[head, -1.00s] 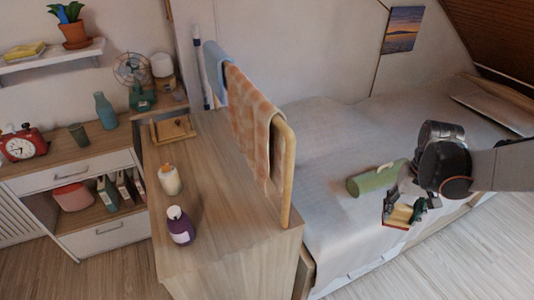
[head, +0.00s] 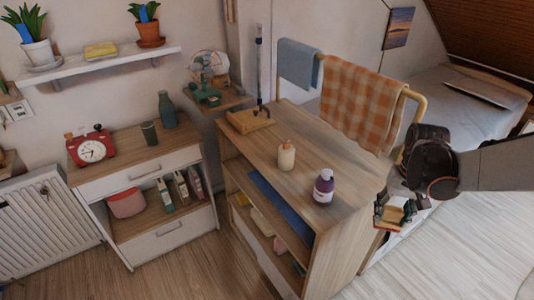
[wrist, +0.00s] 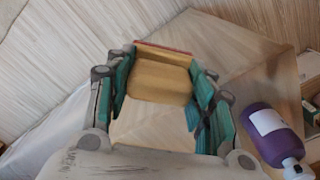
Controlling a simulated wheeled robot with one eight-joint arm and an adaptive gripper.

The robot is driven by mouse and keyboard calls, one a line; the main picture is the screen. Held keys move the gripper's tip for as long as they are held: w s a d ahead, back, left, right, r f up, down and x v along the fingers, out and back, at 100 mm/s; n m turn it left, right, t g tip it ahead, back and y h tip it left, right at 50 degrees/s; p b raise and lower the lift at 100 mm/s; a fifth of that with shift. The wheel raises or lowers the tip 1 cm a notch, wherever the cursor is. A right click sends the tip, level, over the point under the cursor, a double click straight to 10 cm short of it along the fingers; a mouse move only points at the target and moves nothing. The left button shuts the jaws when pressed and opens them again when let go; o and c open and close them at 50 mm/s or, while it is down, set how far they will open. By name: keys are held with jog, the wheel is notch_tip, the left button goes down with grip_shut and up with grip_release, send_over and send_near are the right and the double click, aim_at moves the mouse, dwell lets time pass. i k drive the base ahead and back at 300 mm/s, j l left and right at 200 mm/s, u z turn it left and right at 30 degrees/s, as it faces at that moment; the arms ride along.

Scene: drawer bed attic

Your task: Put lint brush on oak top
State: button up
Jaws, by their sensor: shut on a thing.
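The lint brush, a tan wooden block with a red edge, is held in my gripper (head: 395,212). In the wrist view the brush (wrist: 160,82) sits between the teal finger pads, with its red edge at the far end. My gripper is shut on it, off the right front corner of the wooden shelf unit in the head view. The light oak top (head: 300,165) of that unit carries a cream bottle (head: 286,156) and a purple bottle (head: 323,187). The purple bottle also shows at the right of the wrist view (wrist: 270,135).
A wooden rail with an orange checked towel (head: 358,105) and a blue towel (head: 298,62) stands along the unit's bed side. A wooden tray (head: 250,120) with an upright dark rod is at the top's far end. Bare top shows around the bottles.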

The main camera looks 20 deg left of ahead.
aim_at(265, 142)
jog(key=j, duration=0.6)
jog(key=k+j+z, duration=0.15)
jog(key=j, duration=0.4)
jog(key=i+j, duration=0.1)
jog(key=j, duration=0.35)
jog(key=i+j, duration=0.15)
jog(key=j, duration=0.25)
jog(key=i+j, duration=0.1)
jog(key=j, duration=0.35)
